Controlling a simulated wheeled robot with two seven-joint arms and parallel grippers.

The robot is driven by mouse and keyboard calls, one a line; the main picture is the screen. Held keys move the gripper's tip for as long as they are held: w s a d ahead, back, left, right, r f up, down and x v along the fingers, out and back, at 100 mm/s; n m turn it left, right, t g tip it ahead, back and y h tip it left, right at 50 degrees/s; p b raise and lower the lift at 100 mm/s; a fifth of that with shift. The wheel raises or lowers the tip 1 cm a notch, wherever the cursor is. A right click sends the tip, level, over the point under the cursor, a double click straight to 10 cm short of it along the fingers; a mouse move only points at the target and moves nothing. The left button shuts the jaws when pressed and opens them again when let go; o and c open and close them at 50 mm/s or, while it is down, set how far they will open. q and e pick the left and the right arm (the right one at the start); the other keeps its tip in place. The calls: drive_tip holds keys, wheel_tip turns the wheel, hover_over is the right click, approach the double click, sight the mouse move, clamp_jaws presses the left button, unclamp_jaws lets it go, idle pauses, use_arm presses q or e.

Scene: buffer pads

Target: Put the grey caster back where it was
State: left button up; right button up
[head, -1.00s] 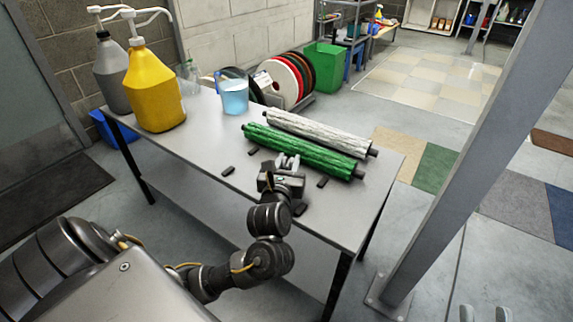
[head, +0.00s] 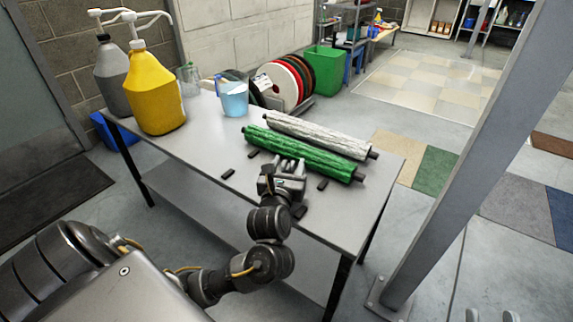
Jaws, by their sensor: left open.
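I cannot make out a grey caster in the head view. My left gripper (head: 290,166) is over the table, open, with its fingers at the near side of the green roller (head: 305,154). Its fingertips are small in the picture, and I cannot tell whether they touch the roller. Nothing shows between them. Two pale grey rounded tips stick up at the bottom right edge; they may be my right gripper (head: 491,315), but too little shows to tell its state.
A white roller (head: 318,135) lies behind the green one on the grey table (head: 205,158). Small black blocks (head: 228,174) lie around them. A yellow pump jug (head: 155,92), a grey pump jug (head: 111,75) and a blue pitcher (head: 234,98) stand at the left. A steel post (head: 465,150) rises at right.

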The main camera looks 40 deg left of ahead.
use_arm(q)
drive_tip(key=shift+s+d+r, duration=0.1)
drive_tip(key=p+v, duration=0.1)
drive_tip(key=v, duration=1)
drive_tip(key=shift+s, duration=0.4)
use_arm(e)
drive_tip(key=a+f+g, duration=0.2)
drive_tip(key=g, duration=0.1)
drive_tip(key=shift+w+f+n+h, duration=0.1)
drive_tip(key=shift+f+n+h, duration=0.2)
drive_tip(key=shift+f, duration=0.1)
use_arm(q)
drive_tip(key=shift+d, duration=0.1)
